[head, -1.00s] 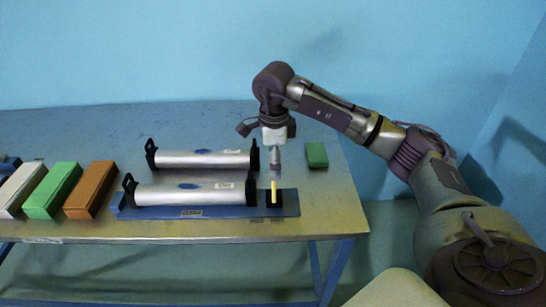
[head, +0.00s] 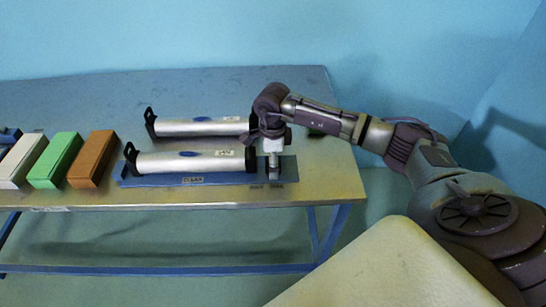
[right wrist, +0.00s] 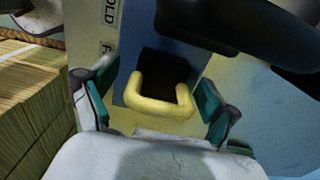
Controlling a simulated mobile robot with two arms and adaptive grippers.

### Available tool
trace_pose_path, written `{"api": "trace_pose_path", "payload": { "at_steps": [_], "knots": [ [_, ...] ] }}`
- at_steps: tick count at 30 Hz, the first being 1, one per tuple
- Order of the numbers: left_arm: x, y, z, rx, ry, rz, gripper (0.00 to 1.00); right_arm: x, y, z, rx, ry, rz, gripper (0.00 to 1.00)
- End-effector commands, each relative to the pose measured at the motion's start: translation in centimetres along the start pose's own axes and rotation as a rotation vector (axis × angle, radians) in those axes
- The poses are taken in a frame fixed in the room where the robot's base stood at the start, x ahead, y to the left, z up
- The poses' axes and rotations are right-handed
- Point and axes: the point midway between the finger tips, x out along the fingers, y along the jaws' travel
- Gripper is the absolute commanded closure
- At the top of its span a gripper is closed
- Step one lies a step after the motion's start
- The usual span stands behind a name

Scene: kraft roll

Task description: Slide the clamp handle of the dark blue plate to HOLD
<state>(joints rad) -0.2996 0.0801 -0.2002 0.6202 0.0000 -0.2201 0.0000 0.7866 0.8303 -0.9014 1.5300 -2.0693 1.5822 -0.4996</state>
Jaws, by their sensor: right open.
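The dark blue plate (head: 222,179) lies at the front of the table and bears a silver roll (head: 190,162) between black end brackets. Its clamp handle is a yellow U-shaped bar (right wrist: 160,106) over a black slot in the right wrist view. In the head view my gripper hides the handle. My right gripper (head: 273,175) points down over the plate's right end. In the right wrist view its green-padded fingers (right wrist: 156,92) are open, one on each side of the handle, with visible gaps. The HOLD label (right wrist: 110,14) is partly cut off. My left gripper is out of view.
A second silver roll (head: 203,128) lies behind on the table. White (head: 22,160), green (head: 55,160) and brown (head: 92,159) blocks stand at the left. The table's front right corner is bare.

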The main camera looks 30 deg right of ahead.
Motion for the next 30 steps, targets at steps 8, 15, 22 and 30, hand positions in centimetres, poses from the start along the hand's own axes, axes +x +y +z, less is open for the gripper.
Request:
{"api": "trace_pose_path", "payload": {
  "at_steps": [8, 15, 22, 30],
  "knots": [
    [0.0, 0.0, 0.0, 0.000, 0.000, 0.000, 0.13, 0.0, 0.0, 0.0, 0.000, 0.000, 0.000, 0.39],
    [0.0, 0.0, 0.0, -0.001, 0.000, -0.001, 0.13, 0.0, 0.0, 0.0, 0.000, 0.000, 0.000, 0.79],
    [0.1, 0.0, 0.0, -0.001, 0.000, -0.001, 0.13, 0.0, 0.0, 0.3, 0.000, -0.001, 0.000, 0.83],
    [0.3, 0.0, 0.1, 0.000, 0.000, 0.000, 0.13, 0.0, 0.0, 1.1, 0.001, -0.003, 0.000, 0.83]
  ]
}}
